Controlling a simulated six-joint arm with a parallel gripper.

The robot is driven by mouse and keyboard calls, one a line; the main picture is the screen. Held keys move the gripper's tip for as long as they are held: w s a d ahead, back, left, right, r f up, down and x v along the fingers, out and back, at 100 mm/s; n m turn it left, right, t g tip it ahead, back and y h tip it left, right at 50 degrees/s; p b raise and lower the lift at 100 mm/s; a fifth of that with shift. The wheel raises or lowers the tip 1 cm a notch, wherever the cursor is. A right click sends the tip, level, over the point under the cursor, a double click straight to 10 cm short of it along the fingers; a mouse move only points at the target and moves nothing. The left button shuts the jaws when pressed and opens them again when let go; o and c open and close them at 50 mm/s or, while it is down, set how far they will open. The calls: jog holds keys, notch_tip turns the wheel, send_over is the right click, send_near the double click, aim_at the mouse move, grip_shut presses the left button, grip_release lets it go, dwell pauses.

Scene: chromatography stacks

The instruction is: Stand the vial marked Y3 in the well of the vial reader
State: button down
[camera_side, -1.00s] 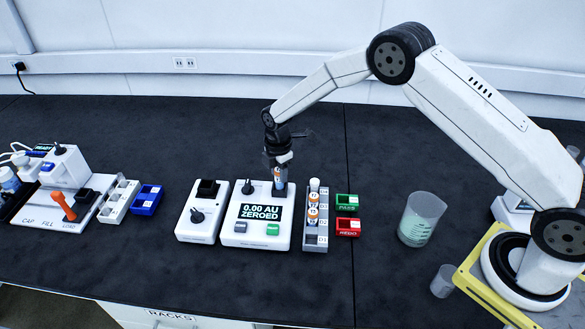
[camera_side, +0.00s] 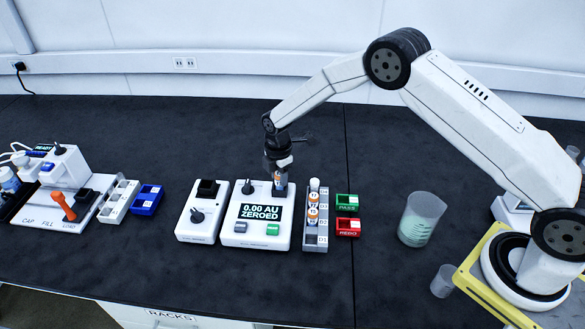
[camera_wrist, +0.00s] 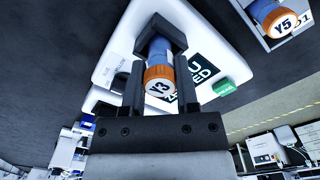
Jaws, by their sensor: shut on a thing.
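My gripper (camera_side: 279,165) is shut on the vial marked Y3 (camera_wrist: 158,87), which has an orange cap and a blue body. In the side view the vial (camera_side: 280,181) hangs roughly upright over the back right corner of the vial reader (camera_side: 240,228). The reader is a white box whose screen shows "0.00 AU ZEROED". In the wrist view my gripper (camera_wrist: 161,40) has a finger on each side of the vial body.
A grey rack (camera_side: 316,246) with several vials stands right of the reader, close to the gripper; one is marked Y5 (camera_wrist: 284,26). Green PASS (camera_side: 346,208) and red REDO (camera_side: 347,229) trays lie beyond it. A white box with a knob (camera_side: 197,228) stands left. Bench behind is clear.

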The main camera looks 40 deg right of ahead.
jog(key=shift+f, duration=0.25)
dwell(0.3)
jog(key=shift+c, duration=1.4)
grip_release()
jog(key=shift+r, duration=0.1)
jog(key=shift+r, duration=3.9)
